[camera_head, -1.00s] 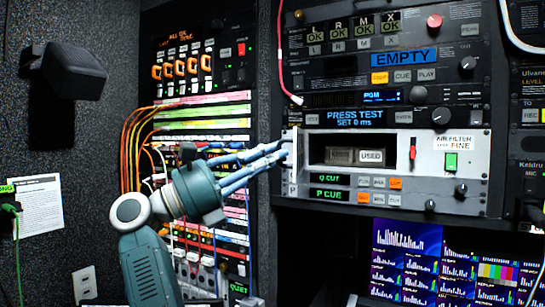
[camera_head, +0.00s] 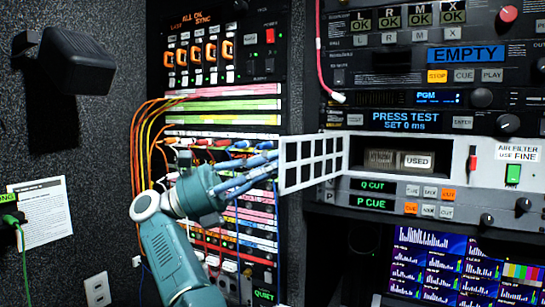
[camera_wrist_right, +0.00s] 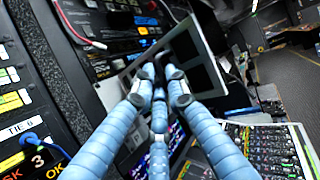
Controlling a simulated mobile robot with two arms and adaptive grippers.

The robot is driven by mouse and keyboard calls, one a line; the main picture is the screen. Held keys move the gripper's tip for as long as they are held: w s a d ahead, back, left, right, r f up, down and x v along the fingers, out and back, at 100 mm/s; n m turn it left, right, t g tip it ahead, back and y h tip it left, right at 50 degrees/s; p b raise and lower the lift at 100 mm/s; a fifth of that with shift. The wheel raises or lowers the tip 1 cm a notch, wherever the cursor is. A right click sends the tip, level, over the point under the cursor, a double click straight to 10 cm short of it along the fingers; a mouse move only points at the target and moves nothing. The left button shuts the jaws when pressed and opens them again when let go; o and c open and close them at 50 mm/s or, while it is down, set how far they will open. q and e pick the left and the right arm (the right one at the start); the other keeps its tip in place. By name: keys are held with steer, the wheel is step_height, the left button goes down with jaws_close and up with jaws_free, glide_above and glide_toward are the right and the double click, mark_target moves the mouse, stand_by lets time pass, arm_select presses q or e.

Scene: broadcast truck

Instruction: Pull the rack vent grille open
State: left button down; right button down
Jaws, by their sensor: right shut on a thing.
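The rack vent grille (camera_head: 313,161) is a white frame with a grid of dark openings. In the head view it stands swung out from the light rack panel, turned to the left, its right edge beside the dark opening (camera_head: 400,158). In the right wrist view the grille (camera_wrist_right: 196,56) is ahead of the fingers. My right gripper (camera_head: 277,163), with blue fingers, is shut on the grille at its free left edge. The fingers also show in the right wrist view (camera_wrist_right: 160,74). The exact contact is partly hidden. My left gripper is not in view.
Inside the opening is a block labelled USED (camera_head: 417,161). A green filter switch (camera_head: 513,174) is on the panel to the right. Patch cables (camera_head: 150,130) hang behind my arm. Monitors (camera_head: 440,262) are below. A red cable (camera_head: 321,60) hangs above the grille.

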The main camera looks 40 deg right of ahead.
steer(key=shift+s+d+r, duration=0.15)
steer(key=shift+d, duration=0.15)
steer(key=c, duration=1.8)
jaws_free()
steer(key=shift+d, duration=0.15)
steer(key=shift+o, duration=0.4)
steer(key=shift+s+d, duration=0.1)
steer(key=shift+d, duration=0.5)
steer(key=shift+a, duration=0.3)
steer(key=shift+a+f, duration=0.1)
steer(key=shift+f, duration=0.1)
